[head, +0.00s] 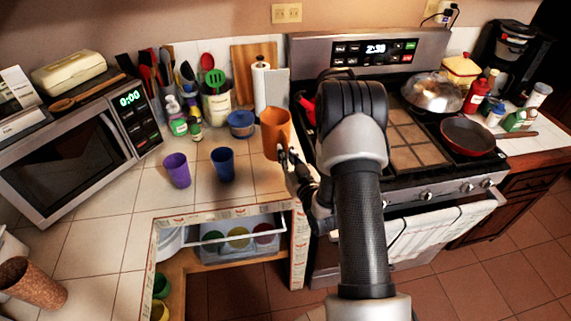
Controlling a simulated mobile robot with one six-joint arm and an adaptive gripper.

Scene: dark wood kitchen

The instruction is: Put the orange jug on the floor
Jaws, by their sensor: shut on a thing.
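The orange jug (276,128) is upright near the right end of the tiled counter, beside the stove. My gripper (284,155) is shut on the jug at its lower right side. Part of the gripper is hidden by my own arm. I cannot tell whether the jug's base touches the counter or is just above it. The floor (540,245) of reddish tiles shows at the lower right, and a darker part shows below the counter.
A purple cup (177,170) and a blue cup (222,164) stand left of the jug. The stove (430,170) is at right.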

